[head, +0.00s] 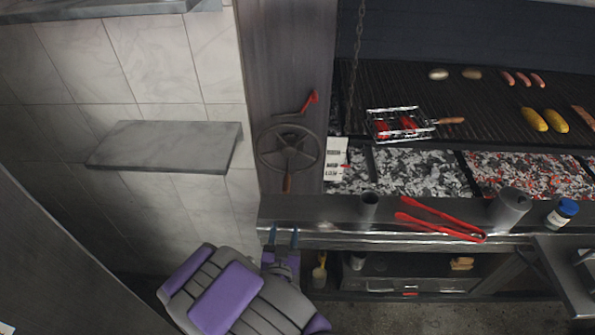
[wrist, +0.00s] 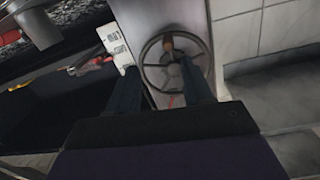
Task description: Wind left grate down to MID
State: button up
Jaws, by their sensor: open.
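The left grate (head: 430,95) is a dark barred grill surface above the coals, with a chain (head: 356,60) at its left end. Its crank wheel (head: 288,149) is a dark spoked ring on the steel post, with a wooden handle (head: 288,182) at its bottom. A red-tipped lever (head: 312,98) sits just above the wheel. A white level card (head: 335,158) is right of the wheel; its lowest word looks like LOW. My gripper (head: 284,236) is open and empty, below and apart from the wheel. In the wrist view the wheel (wrist: 174,66) shows between and beyond the fingers.
A wire basket (head: 398,124) with red food, sausages and corn lie on the grate. A stone shelf (head: 165,146) juts out at left.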

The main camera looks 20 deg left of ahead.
aim_at(286, 185)
jog(key=w+a+b, duration=0.1)
jog(key=w+b, duration=0.1)
jog(key=w, duration=0.3)
jog(key=w+a+n+b, duration=0.1)
jog(key=w+a+b, duration=0.1)
jog(key=w, duration=0.3)
jog(key=w+a+r+n+b, duration=0.1)
jog(key=w+b, duration=0.2)
jog(key=w, duration=0.3)
jog(key=shift+w+a+y+b, duration=0.1)
jog(key=shift+a+y+b, duration=0.2)
jog(key=shift+y, duration=0.1)
jog(key=shift+c, duration=0.3)
grip_shut()
dwell(0.3)
